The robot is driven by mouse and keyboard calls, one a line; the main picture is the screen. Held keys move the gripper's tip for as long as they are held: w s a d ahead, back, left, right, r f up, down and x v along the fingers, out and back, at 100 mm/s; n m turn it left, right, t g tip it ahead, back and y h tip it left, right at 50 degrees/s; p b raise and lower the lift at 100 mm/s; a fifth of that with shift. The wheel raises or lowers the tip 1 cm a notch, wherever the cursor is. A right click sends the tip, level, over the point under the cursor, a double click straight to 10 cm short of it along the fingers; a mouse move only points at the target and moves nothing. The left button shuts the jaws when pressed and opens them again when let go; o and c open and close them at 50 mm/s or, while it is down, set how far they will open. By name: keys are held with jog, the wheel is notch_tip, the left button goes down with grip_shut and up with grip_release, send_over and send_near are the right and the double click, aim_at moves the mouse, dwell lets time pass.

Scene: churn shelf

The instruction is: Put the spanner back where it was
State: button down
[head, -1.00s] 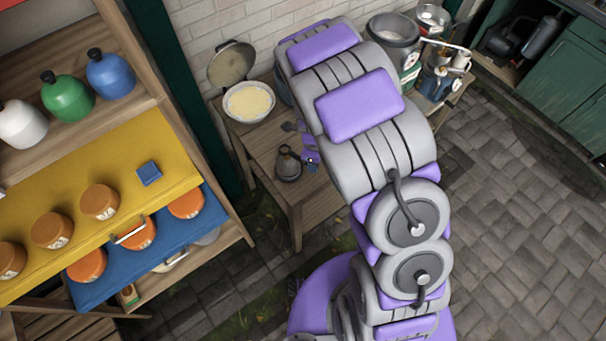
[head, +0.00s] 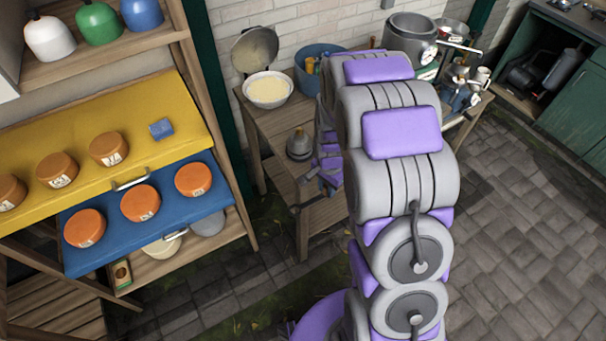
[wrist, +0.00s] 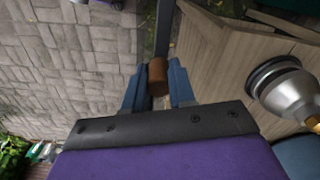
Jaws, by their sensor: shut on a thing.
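My gripper (wrist: 157,72) is shut on a brown cylindrical handle, which I take to be the spanner (wrist: 158,78). A dark grey bar runs up from it in the wrist view and looks like its shaft; its far end is out of frame. In the head view my gripper (head: 328,178) is by the front edge of the wooden table (head: 275,122), partly hidden by my arm. A grey piece sticks out to its left. I cannot make out the spanner's full shape.
A grey metal can (head: 300,144) stands close to my gripper, and shows at right in the wrist view (wrist: 290,92). A bowl (head: 268,90) and a blue pot (head: 318,62) stand behind. Paving at right is clear.

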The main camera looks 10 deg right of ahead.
jog(key=w, duration=0.5)
jog(key=w+d+f+b, duration=0.1)
jog(key=w, duration=0.4)
jog(key=w+b, duration=0.1)
jog(key=w, duration=0.4)
jog(key=shift+d+f, duration=0.15)
jog(key=shift+f, duration=0.15)
jog(key=shift+f+b, duration=0.5)
jog(key=shift+f, duration=1.25)
jog(key=shift+r, duration=0.1)
jog(key=c, duration=0.9)
grip_release()
jog(key=shift+c, duration=0.2)
